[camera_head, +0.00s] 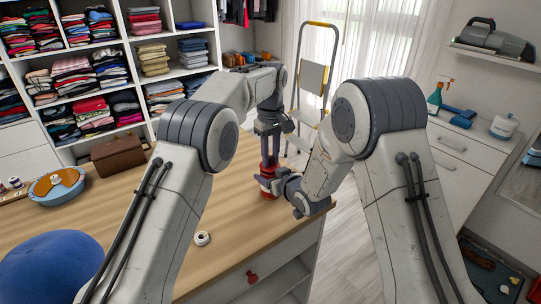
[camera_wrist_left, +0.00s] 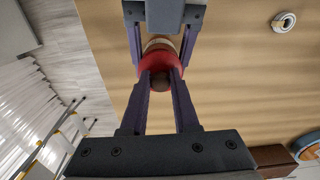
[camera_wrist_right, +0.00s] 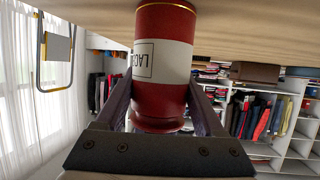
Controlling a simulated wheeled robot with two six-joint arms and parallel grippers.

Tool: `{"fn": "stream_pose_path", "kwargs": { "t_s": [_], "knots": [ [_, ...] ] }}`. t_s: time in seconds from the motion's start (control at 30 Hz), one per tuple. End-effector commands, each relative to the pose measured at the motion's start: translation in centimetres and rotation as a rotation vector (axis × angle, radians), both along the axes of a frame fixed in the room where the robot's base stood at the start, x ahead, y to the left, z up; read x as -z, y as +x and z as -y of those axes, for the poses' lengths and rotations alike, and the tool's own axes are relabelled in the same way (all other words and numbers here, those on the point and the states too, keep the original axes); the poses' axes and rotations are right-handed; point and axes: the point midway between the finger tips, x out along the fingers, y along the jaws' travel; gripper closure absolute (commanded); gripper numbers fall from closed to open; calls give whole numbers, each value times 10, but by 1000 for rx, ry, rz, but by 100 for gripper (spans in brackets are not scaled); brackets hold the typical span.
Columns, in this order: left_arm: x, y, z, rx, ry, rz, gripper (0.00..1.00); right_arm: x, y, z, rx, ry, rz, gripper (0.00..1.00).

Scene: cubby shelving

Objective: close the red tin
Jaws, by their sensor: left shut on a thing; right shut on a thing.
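The red tin (camera_head: 266,185) stands upright near the table's far right edge. Its red body and pale label with dark letters fill the middle of the right wrist view (camera_wrist_right: 163,60). My left gripper (camera_head: 268,158) points down from above and is shut on the small dark knob of the red lid (camera_wrist_left: 160,71). The lid is over the tin's top; whether it is fully seated I cannot tell. My right gripper (camera_head: 275,186) comes in level from the right and is shut on the tin's body, one finger on each side; it also shows in the left wrist view (camera_wrist_left: 163,42).
Shelves of folded clothes stand behind. A stepladder (camera_head: 313,85) stands beyond the table.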

Motion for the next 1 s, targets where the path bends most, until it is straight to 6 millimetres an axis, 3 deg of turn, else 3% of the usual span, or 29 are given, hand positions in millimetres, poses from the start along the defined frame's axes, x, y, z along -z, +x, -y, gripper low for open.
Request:
{"fn": "stream_pose_path", "kwargs": {
  "t_s": [0.87, 0.9, 0.97, 1.0],
  "knots": [
    [13, 0, 0, 0, 1, -1, 100, 0, 0, 0, 0, 0, 1, 100],
    [12, 0, 0, 0, 0, 0, 56, 0, 0, 0, 0, 0, 1, 100],
    [12, 0, 0, 0, 0, 0, 36, 0, 0, 0, 0, 0, 1, 100],
    [12, 0, 0, 0, 0, 0, 36, 0, 0, 0, 0, 0, 1, 100]
  ]
}}
